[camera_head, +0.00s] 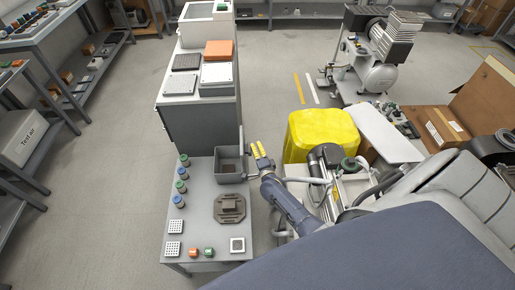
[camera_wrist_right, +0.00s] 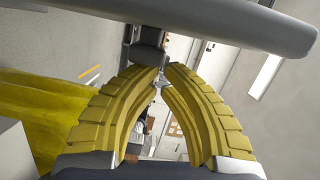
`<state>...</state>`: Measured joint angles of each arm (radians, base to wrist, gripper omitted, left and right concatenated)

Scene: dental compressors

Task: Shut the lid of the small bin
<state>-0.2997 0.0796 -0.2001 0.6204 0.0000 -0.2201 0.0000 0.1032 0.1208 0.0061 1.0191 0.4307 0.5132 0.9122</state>
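The small grey bin (camera_head: 229,178) stands on the work table with its top open, so I see into it. Its lid (camera_head: 241,139) shows as a thin grey upright piece at the bin's right back corner. My right gripper (camera_head: 257,149) has yellow fingers and is just right of the lid, close to it; I cannot tell whether they touch. In the right wrist view the fingers (camera_wrist_right: 161,72) converge, with a narrow space between the tips and no object clearly held. A grey bar (camera_wrist_right: 220,25) crosses beyond them, possibly the lid's edge. My left gripper is out of view.
A dark brown fixture (camera_head: 230,206) lies in front of the bin. Several capped bottles (camera_head: 181,172) line the table's left edge. A grey cabinet (camera_head: 198,122) stands behind. A yellow container (camera_head: 321,130) is to the right. Bare tabletop shows left of the fixture.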

